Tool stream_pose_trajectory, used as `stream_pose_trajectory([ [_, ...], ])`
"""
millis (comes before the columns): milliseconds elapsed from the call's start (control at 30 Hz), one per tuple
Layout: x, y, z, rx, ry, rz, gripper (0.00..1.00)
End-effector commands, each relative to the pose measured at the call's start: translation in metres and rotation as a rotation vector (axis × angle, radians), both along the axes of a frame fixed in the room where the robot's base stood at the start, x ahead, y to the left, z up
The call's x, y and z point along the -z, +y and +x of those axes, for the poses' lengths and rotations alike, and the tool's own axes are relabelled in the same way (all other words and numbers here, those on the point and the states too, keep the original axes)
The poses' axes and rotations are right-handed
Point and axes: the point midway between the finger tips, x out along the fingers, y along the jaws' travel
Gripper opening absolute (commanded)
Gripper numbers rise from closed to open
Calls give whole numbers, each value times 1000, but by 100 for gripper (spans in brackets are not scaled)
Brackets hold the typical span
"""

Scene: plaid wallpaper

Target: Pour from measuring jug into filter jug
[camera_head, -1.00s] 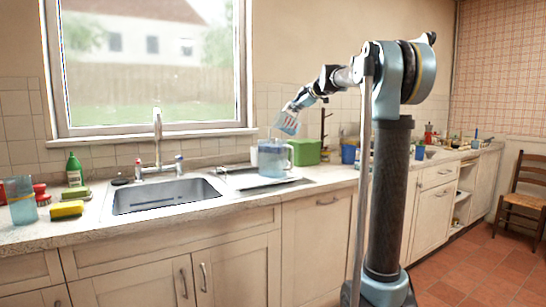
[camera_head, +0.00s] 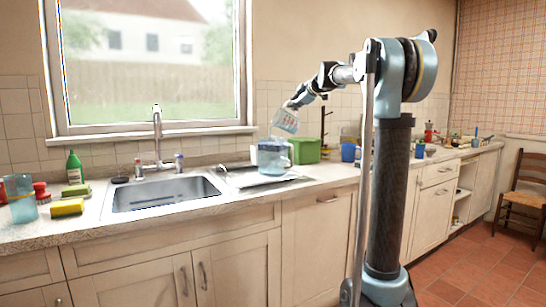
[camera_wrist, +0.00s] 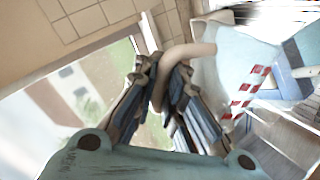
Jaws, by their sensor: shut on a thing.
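The clear measuring jug (camera_head: 286,121) with red markings hangs tilted in the air beside the window. My gripper (camera_head: 298,101) is shut on its handle. In the wrist view my gripper's fingers (camera_wrist: 165,95) close around the pale curved handle, and the jug's wall with red marks (camera_wrist: 243,95) shows to the right. The filter jug (camera_head: 273,160), bluish with a pale handle at left, stands upright on the drainer below the measuring jug. The measuring jug's lower edge is just above the filter jug's top. I cannot make out any stream between them.
The sink (camera_head: 165,194) and tap (camera_head: 158,135) are to the left. A green box (camera_head: 306,150) and a blue cup (camera_head: 348,153) stand to the right. A blue glass (camera_head: 21,198), yellow sponge (camera_head: 67,208) and green bottle (camera_head: 74,168) are at far left.

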Motion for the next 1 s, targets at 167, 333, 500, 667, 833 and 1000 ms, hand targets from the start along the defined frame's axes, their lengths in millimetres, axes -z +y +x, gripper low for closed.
stream_pose_trajectory([
  [167,0,1,0,0,-1,-3,0],
  [333,0,1,0,0,-4,-10,0],
  [500,-1,2,-1,0,-6,-15,0],
  [667,-1,3,-1,0,-10,-26,0],
  [833,-1,3,-1,0,-11,-28,0],
  [1000,-1,5,-2,0,-16,-41,0],
])
